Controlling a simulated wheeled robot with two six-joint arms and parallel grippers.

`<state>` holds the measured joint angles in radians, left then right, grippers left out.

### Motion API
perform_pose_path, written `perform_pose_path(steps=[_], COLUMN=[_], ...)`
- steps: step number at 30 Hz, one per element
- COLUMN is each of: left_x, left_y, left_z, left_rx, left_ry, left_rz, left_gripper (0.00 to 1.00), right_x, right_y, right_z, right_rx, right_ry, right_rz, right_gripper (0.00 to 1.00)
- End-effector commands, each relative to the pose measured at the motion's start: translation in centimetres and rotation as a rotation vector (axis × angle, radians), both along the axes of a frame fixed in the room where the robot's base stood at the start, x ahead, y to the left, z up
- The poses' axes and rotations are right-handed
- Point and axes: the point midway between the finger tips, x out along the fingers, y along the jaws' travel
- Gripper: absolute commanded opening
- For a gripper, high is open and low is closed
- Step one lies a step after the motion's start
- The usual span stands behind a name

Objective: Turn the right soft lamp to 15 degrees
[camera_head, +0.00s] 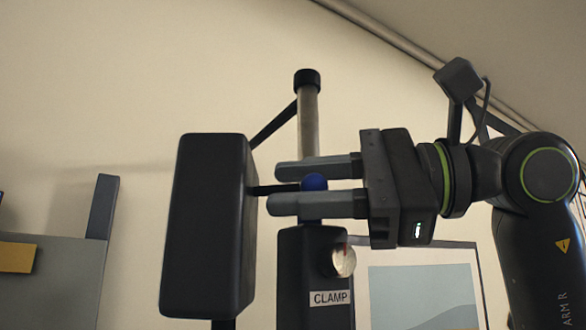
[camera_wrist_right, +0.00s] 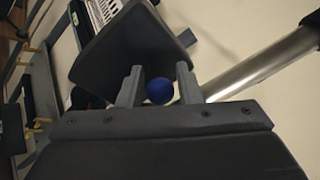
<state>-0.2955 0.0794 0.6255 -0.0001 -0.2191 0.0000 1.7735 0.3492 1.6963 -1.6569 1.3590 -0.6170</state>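The soft lamp is a dark, box-shaped head (camera_head: 207,225) left of my right gripper in the head view. It also shows as a dark panel (camera_wrist_right: 130,45) beyond the fingers in the wrist view. A short dark lever with a blue ball knob (camera_head: 314,182) sticks out from its right side. My right gripper (camera_head: 272,188) points left, with one finger above and one below the lever. In the wrist view the blue knob (camera_wrist_right: 160,91) sits between the two fingers, with a narrow gap on each side. My left gripper is not in view.
A pale upright pole (camera_head: 308,125) with a black cap stands behind the fingers. Below them is a dark block labelled CLAMP (camera_head: 315,265) with a round metal knob (camera_head: 343,260). A framed picture (camera_head: 420,295) is at the lower right. A grey panel (camera_head: 55,285) is at the lower left.

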Motion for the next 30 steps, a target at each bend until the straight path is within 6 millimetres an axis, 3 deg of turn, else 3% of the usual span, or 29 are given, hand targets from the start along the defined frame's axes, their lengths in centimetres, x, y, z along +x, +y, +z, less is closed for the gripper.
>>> perform_pose_path(steps=[4,13,21,30], left_x=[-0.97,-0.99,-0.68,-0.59], left_y=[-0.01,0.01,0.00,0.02], left_z=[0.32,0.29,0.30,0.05], left_rx=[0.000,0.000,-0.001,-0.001], left_ry=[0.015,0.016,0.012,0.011], left_rz=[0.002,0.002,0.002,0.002], left_gripper=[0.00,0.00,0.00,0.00], right_x=[0.06,0.10,0.11,0.18], right_y=[0.81,0.94,0.92,0.92], right_z=[0.04,-0.02,-0.01,-0.04], right_rx=[0.001,0.001,0.002,0.003], right_ry=[0.000,0.000,0.000,0.000], right_rz=[0.001,-0.001,-0.001,-0.013], right_gripper=[0.32,0.32,0.00,0.00])
